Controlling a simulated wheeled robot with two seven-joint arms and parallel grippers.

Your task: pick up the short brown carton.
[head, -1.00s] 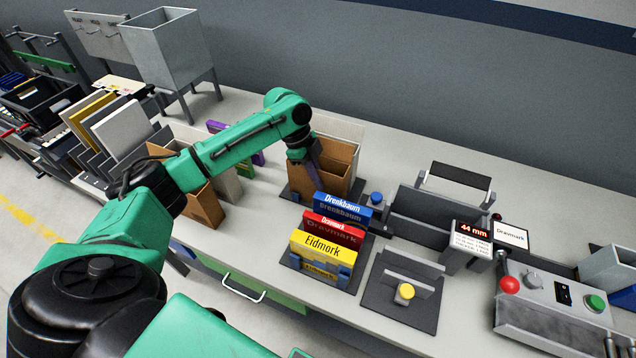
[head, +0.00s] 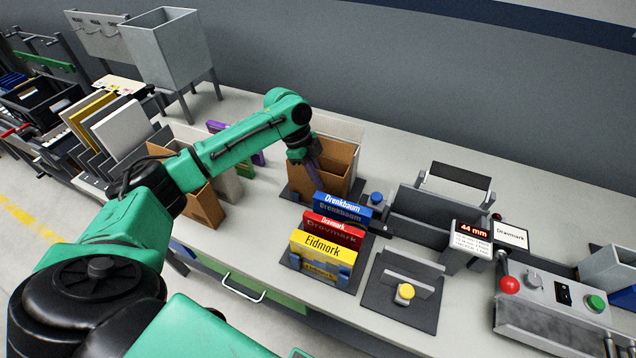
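An open brown carton (head: 338,170) stands upright on a dark base plate at the back middle of the bench. My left gripper (head: 313,168) points down at the left side of this carton, overlapping it in the picture. Its fingertips are partly hidden, so I cannot tell whether it is open or shut, or whether it touches a wall. A second brown carton (head: 205,207) stands further left, partly behind my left arm. Which of the two is shorter is hard to tell. My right gripper is out of view.
Blue (head: 342,207), red (head: 333,229) and yellow (head: 322,252) boxes stand in a holder in front of the carton. A yellow-button fixture (head: 404,292), a grey trough (head: 420,213) and a control panel (head: 552,290) lie to the right. A metal hopper (head: 165,48) stands back left.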

